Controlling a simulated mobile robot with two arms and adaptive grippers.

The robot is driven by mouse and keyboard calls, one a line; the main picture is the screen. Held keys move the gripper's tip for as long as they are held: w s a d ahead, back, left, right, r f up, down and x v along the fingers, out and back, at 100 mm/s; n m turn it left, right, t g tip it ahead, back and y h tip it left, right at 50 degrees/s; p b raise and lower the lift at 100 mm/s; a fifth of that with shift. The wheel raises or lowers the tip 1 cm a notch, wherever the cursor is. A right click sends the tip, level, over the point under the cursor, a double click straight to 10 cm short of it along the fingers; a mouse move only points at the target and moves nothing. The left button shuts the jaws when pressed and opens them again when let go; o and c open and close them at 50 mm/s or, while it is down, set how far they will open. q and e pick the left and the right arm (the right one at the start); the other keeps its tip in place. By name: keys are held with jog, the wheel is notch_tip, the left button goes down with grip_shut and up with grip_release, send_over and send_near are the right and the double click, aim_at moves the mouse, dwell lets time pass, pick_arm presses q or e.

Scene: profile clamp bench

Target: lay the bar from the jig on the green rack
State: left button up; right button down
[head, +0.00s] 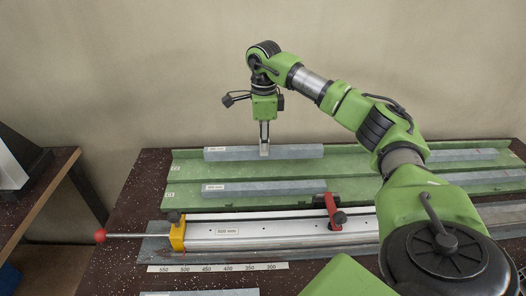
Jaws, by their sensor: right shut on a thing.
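My right gripper (264,153) points straight down and is shut on a grey bar (228,154) near its middle. The bar is level, along the back row of the green rack (182,172); I cannot tell whether it rests there or hangs just above. A white label is on its left end. The jig (275,231) is a long silver rail in front of the rack, with a yellow end block (177,233), a red-knobbed rod (101,236) and a red clamp (333,212). My left gripper is out of view.
Another labelled grey bar (263,188) lies in the rack's front row, and one more (462,155) lies at the back right. A scale strip (218,268) and a further bar (200,293) lie near the front. My right arm covers the right side.

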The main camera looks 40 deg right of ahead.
jog(key=shift+w+f, duration=0.25)
notch_tip(320, 180, down, 3)
jog(key=shift+w+d+f+p, duration=0.1)
jog(key=shift+d+f+p, duration=0.05)
jog(key=shift+p, duration=0.35)
jog(key=c, duration=1.9)
grip_release()
jog(key=shift+f, duration=0.15)
notch_tip(320, 180, up, 12)
jog(key=shift+r+b, duration=0.2)
jog(key=shift+b, duration=0.45)
